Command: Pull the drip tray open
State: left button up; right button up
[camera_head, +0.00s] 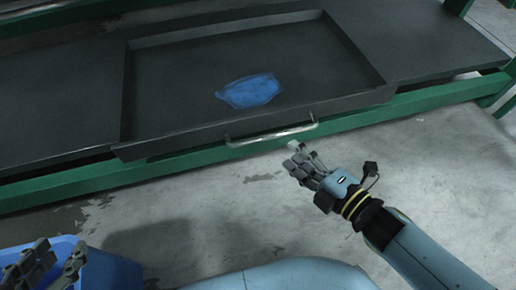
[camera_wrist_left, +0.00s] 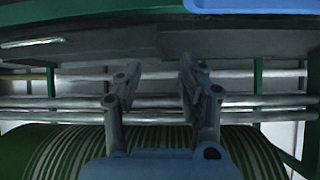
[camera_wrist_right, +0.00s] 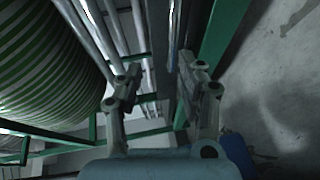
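The drip tray (camera_head: 150,100) is a wide, shallow dark tray lying on a dark shelf in the head view, with blue liquid (camera_head: 250,91) pooled in it. Its metal bar handle (camera_head: 272,135) is on the front wall. My right gripper (camera_head: 302,157) is just in front of and below the handle's right end, apparently not around it. Its fingers stand apart in the right wrist view (camera_wrist_right: 158,85). My left gripper (camera_head: 58,258) is at the lower left, over a blue bin and away from the tray. Its fingers are apart and empty in the left wrist view (camera_wrist_left: 158,78).
The blue bin (camera_head: 105,272) stands on the floor at the lower left. A green frame beam (camera_head: 60,187) runs below the shelf front. The concrete floor (camera_head: 450,160) is clear at the right. A green striped drum (camera_wrist_left: 50,150) and pale rails show in the wrist views.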

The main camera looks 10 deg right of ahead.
aim_at(266, 135)
jog(key=b+x, duration=0.1)
jog(key=x, duration=0.2)
jog(key=f+b+x, duration=0.1)
jog(key=x, duration=0.3)
jog(key=f+b+x, duration=0.1)
jog(key=b+x, duration=0.1)
jog(key=x, duration=0.1)
jog(key=shift+f, duration=0.2)
pick_arm(q)
jog(key=w+d+r+m+t+h, duration=0.1)
jog(key=w+r+t, duration=0.5)
jog(key=r+t, duration=0.1)
jog(key=shift+d+r, duration=0.3)
jog(key=shift+r, duration=0.5)
pick_arm(e)
jog(key=shift+w+a, duration=0.1)
jog(key=shift+w, duration=0.1)
pick_arm(q)
jog(key=shift+w, duration=0.1)
pick_arm(e)
jog(key=shift+c, duration=0.5)
grip_shut()
